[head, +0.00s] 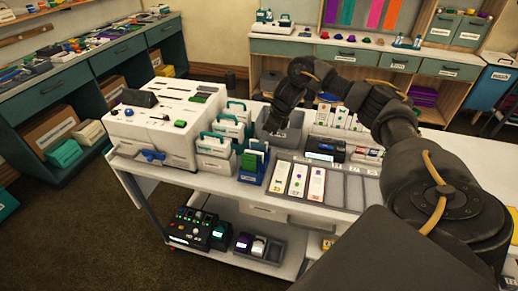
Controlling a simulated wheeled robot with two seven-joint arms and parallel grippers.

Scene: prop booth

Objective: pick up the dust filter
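I cannot tell which thing is the dust filter; no label is readable at this size. My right arm reaches in from the right over the white cart (180,180). Its gripper (280,128) points down at a grey bin (266,134) near the back of the cart. The fingers are dark and small, and whether they are open or hold anything cannot be made out. The arm hides part of the bin and of the cart's right side. My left gripper is not in view.
A white machine (165,125) fills the cart's left end. Beside it stand white and teal holders (215,155) and a blue rack with green cards (252,165). Flat card trays (298,182) lie at the front.

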